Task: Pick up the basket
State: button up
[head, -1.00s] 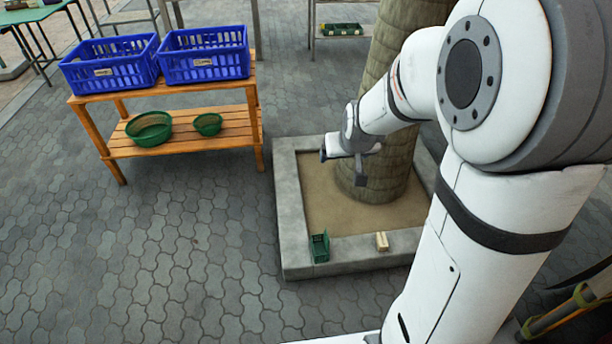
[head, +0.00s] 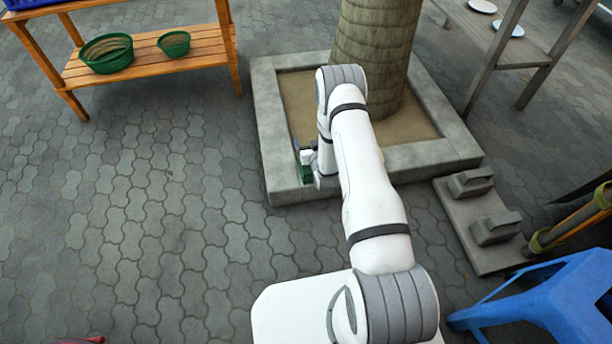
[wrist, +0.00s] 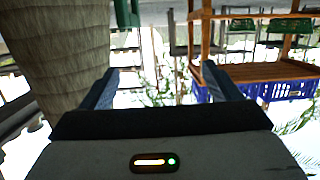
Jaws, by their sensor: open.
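A small dark green basket (head: 305,173) stands on the near rim of the stone planter. In the head view it is mostly hidden behind my gripper (head: 309,156), and only its edges show. In the wrist view, which is upside down, a green basket (wrist: 127,12) is cut off at the top edge, ahead of the gap between the fingers. My gripper (wrist: 160,84) has its two dark fingers wide apart with nothing between them. I cannot tell from the head view whether it touches the basket.
The square planter (head: 437,153) surrounds a thick trunk (head: 376,45). A wooden shelf (head: 150,62) holds two green bowls (head: 106,53) at the upper left. A grey slab (head: 481,228) and a blue stool (head: 560,300) are at right. Left paving is clear.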

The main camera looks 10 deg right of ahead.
aim_at(309, 168)
jog(key=s+f+t+b, duration=0.2)
jog(key=s+f+b, duration=0.35)
jog(key=f, duration=0.95)
jog(key=w+b, duration=0.2)
jog(key=w, duration=0.1)
jog(key=w+b, duration=0.1)
jog(key=w, duration=0.1)
jog(key=shift+a+f, duration=0.15)
jog(key=shift+a, duration=0.25)
jog(key=shift+w, duration=0.25)
jog(key=c, duration=1.1)
